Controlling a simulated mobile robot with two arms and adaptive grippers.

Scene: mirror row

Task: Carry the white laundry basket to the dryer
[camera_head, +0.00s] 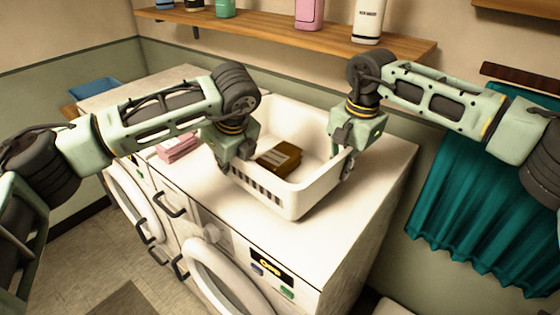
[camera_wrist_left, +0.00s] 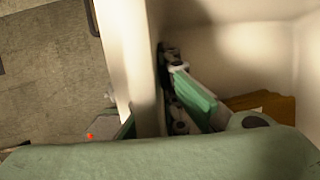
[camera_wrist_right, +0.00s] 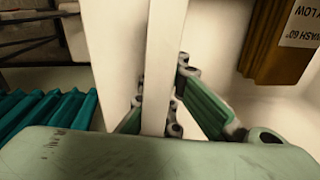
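The white laundry basket (camera_head: 316,188) stands upright on the white top of the front machine (camera_head: 345,215), which has a small display on its front. I cannot tell which machine is the dryer. A brown item (camera_head: 278,157) with a printed label lies inside the basket. My left gripper (camera_head: 229,163) is at the basket's left wall, its fingers on either side and the inner one against it; the outer finger is mostly hidden in the left wrist view.
Folded pink cloths (camera_head: 178,147) lie left of the basket. A second machine (camera_head: 128,190) stands to the left, with a blue container (camera_head: 95,88) beyond it. A wooden shelf (camera_head: 290,30) with bottles runs above. A teal curtain (camera_head: 480,220) hangs at right.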

